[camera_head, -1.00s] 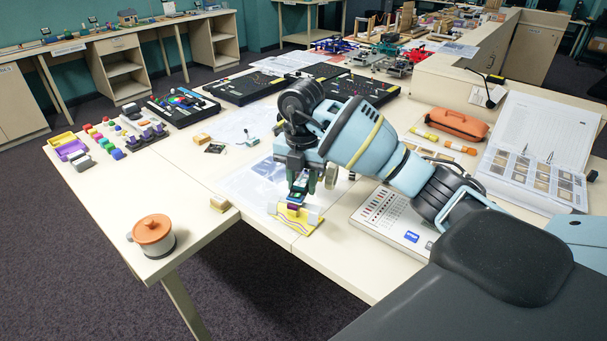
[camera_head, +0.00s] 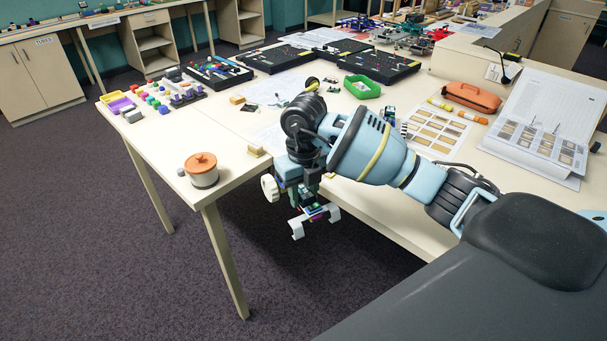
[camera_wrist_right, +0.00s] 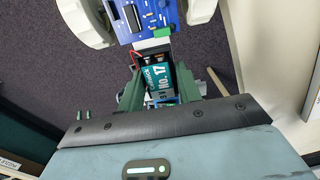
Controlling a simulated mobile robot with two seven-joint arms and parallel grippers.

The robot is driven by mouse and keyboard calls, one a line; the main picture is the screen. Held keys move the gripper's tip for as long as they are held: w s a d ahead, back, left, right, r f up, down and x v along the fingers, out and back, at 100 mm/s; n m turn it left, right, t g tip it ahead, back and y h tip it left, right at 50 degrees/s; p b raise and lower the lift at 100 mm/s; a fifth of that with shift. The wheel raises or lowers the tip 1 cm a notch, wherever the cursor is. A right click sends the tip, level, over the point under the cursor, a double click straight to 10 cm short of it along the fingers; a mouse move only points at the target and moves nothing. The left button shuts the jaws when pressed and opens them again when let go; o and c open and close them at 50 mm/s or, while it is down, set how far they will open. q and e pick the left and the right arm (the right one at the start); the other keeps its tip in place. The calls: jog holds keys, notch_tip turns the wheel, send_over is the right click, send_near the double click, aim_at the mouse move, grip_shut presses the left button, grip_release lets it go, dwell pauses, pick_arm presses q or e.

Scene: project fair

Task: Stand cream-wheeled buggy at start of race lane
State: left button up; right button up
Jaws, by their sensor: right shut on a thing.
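My right gripper (camera_head: 306,194) is shut on the buggy (camera_head: 316,213) and holds it in the air, just off the table's front edge with dark floor behind it. Pale cream wheels show around the gripper, one at its left. The fingers hide part of the buggy. My left gripper is out of view. I cannot make out the race lane.
An orange-lidded pot (camera_head: 201,170) stands at the table's (camera_head: 234,180) near left corner. A small wooden block (camera_head: 255,151) is close to the gripper. A green tray (camera_head: 363,87), black boards (camera_head: 382,66) and an open binder (camera_head: 533,145) lie farther back. Carpet at lower left is clear.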

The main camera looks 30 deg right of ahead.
aim_at(305, 205)
jog(key=f+n, duration=0.1)
jog(key=n, duration=0.1)
jog(key=s+f+n, duration=0.1)
jog(key=n, duration=0.1)
jog(key=s+a+f+n, duration=0.1)
jog(key=n, duration=0.2)
jog(key=shift+f, duration=0.3)
jog(key=s+a+f+n, duration=0.3)
jog(key=s+f+n, duration=0.2)
jog(key=n, duration=0.9)
jog(key=s+a+f+n, duration=0.2)
jog(key=s+f+n, duration=0.3)
jog(key=n, duration=1)
jog(key=s, duration=0.3)
jog(key=shift+s+a+f, duration=0.3)
jog(key=shift+s+a, duration=0.05)
jog(key=shift+a, duration=0.05)
